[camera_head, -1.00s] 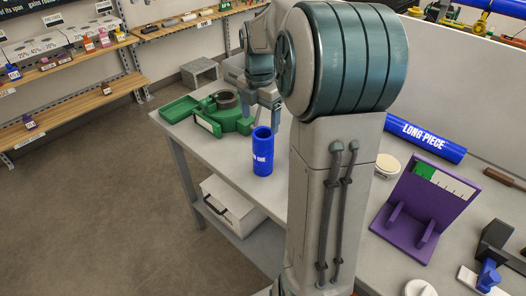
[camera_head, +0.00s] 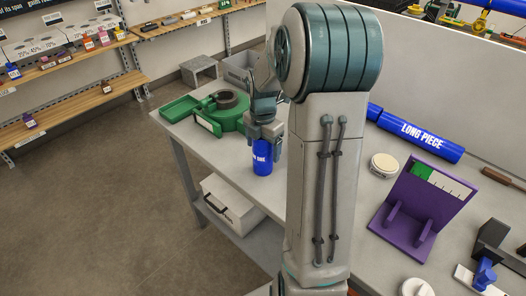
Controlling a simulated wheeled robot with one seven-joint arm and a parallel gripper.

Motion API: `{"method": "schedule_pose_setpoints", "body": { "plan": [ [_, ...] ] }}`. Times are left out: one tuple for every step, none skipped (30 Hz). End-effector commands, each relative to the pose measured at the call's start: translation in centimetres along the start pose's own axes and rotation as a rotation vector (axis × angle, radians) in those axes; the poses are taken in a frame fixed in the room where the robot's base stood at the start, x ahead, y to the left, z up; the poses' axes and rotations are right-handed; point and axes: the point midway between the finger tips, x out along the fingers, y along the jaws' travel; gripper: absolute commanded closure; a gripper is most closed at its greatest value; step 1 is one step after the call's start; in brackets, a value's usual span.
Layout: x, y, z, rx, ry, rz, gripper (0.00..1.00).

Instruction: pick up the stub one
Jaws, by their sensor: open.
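The stub one (camera_head: 262,160) is a short blue upright cylinder with partly hidden white lettering, standing near the left front edge of the grey table. My gripper (camera_head: 266,143) points down at its top, with fingers on either side of its upper part. The gripper is open. Whether a finger touches the stub cannot be told. My arm hides the table to the right of it.
A green fixture with a dark ring (camera_head: 226,112) stands just behind and left of the stub. A long blue pipe marked LONG PIECE (camera_head: 424,135), a round pale disc (camera_head: 383,165) and a purple stand (camera_head: 425,208) are right of my arm.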

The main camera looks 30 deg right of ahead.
Motion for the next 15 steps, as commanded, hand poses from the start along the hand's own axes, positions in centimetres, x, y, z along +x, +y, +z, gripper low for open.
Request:
{"method": "schedule_pose_setpoints", "body": {
  "plan": [
    [-0.01,0.00,0.01,0.000,0.000,0.000,0.18],
    [-0.02,0.01,0.01,0.000,0.000,0.000,0.21],
    [-0.02,0.01,0.01,0.000,0.000,0.000,0.32],
    [-0.03,0.01,0.01,0.000,0.000,0.000,0.40],
    [-0.03,0.01,0.01,0.000,0.000,0.000,0.49],
    [-0.03,0.01,0.01,0.000,0.000,0.000,0.60],
    [-0.04,0.01,0.02,0.001,0.000,0.000,0.68],
    [-0.04,0.01,0.01,0.001,0.000,0.000,0.72],
    [-0.08,0.02,0.03,0.001,-0.001,0.001,0.72],
    [-0.08,0.02,0.02,0.000,-0.001,0.001,0.72],
    [-0.08,0.02,0.03,0.000,-0.001,0.001,0.72],
    [-0.08,0.03,0.03,0.001,-0.001,0.001,0.72],
    [-0.08,0.02,0.03,0.001,-0.001,0.001,0.72],
    [-0.09,0.03,0.03,0.001,-0.001,0.001,0.72],
    [-0.11,0.03,0.03,0.001,-0.001,0.001,0.72]
  ]
}}
